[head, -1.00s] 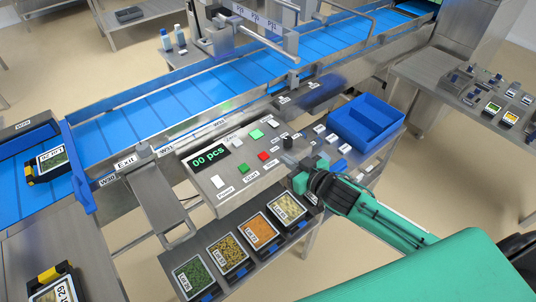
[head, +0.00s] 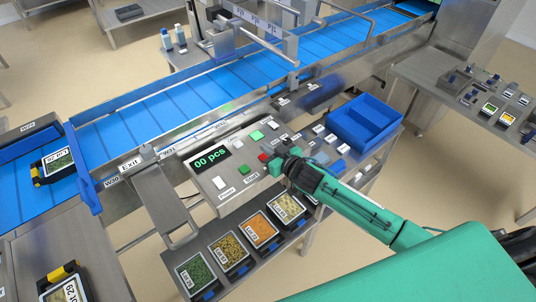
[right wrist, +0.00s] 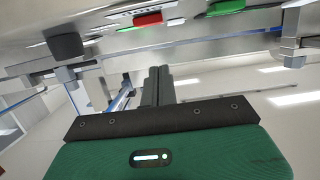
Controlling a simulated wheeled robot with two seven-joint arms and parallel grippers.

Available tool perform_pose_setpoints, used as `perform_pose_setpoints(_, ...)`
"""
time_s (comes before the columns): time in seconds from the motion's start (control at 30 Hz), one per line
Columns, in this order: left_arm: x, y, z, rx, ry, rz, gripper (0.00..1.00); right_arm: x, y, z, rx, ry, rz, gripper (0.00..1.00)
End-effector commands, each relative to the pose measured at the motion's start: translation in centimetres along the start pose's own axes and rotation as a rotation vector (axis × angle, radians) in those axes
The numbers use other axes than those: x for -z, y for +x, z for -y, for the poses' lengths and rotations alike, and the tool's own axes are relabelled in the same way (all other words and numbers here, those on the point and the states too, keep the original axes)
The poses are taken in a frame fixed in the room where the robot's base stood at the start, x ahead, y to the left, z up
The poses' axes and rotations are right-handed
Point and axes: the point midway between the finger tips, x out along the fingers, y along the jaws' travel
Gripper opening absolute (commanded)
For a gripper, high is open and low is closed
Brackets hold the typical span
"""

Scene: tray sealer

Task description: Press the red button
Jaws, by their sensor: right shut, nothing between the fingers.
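The red button (head: 263,157) sits on the sloped grey control panel (head: 206,184), right of the green "00 pcs" display. It also shows at the top of the right wrist view (right wrist: 148,19). My right gripper (head: 275,167) is at the panel, just right of and below the red button in the head view. Its dark fingers (right wrist: 157,86) are together and empty. In the right wrist view they point toward the panel's underside side, with the red button above them. Contact with the button cannot be made out. My left gripper is not in view.
A blue bin (head: 362,122) stands right of the panel. Food trays (head: 230,249) sit on a shelf below. The blue conveyor (head: 190,104) runs behind.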

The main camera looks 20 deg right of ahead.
Motion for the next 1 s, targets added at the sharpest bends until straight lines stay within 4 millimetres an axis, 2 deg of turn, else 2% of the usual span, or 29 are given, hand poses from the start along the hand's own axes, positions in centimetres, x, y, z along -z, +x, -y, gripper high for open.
perform_pose_setpoints(0.1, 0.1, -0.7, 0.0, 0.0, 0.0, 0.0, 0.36, -1.9, 0.4, 0.1, -0.001, 0.002, 0.004, 0.0)
perform_pose_setpoints(0.3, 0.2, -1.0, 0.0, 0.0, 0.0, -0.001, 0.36, -3.5, 0.8, 0.0, 0.0, 0.001, 0.0, 0.0)
perform_pose_setpoints(0.73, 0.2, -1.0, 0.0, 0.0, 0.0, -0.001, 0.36, -4.0, 0.9, 0.0, 0.0, 0.0, 0.0, 0.0)
perform_pose_setpoints(1.0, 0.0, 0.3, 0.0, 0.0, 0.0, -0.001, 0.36, -6.0, 1.4, 0.0, 0.0, 0.001, 0.003, 0.0)
